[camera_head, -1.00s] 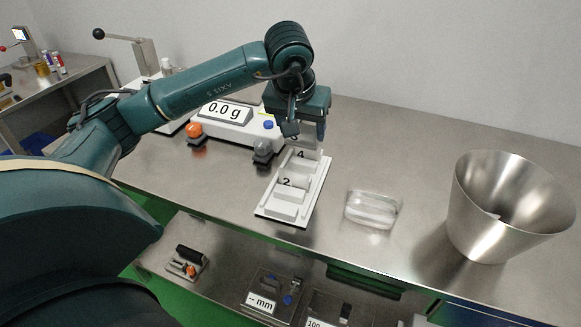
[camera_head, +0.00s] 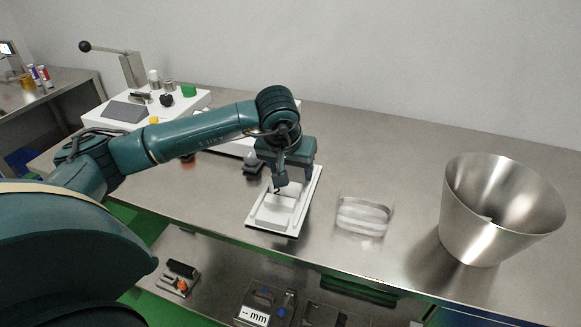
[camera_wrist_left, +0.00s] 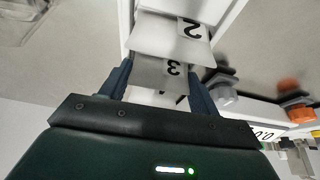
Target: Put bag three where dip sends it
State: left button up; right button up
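The white rack (camera_head: 262,229) stands on the metal bench and holds upright white bags with number labels. Bag 2 (camera_head: 284,196) shows in front of my left gripper (camera_head: 291,181) in the head view. In the left wrist view, bag three (camera_wrist_left: 163,72) stands between the two fingers of my left gripper (camera_wrist_left: 160,88), behind bag 2 (camera_wrist_left: 172,36). The fingers are wide apart, one at each side edge of bag three; whether they touch it I cannot tell. Bag three is hidden behind the gripper in the head view. My right gripper is not in view.
A clear tray (camera_head: 362,216) lies right of the rack. A large steel bucket (camera_head: 470,225) stands farther right. A scale with a 0.0 g display (camera_wrist_left: 265,133) is beside the rack, partly hidden by my arm. A lower shelf holds a "-- mm" gauge (camera_head: 254,316).

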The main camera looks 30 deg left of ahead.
pick_arm(q)
jog(key=o, duration=0.4)
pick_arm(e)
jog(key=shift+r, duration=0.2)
pick_arm(q)
jog(key=shift+o, duration=0.2)
jog(key=shift+r+p, duration=0.3)
jog(key=shift+p, duration=0.05)
jog(key=v, duration=1)
jog(key=shift+s+r+p, duration=0.15)
jog(key=shift+r+p, duration=0.1)
jog(key=shift+p, duration=0.15)
jog(key=shift+s+d+r, duration=0.15)
jog(key=shift+s+r, duration=0.1)
jog(key=shift+r, duration=0.25)
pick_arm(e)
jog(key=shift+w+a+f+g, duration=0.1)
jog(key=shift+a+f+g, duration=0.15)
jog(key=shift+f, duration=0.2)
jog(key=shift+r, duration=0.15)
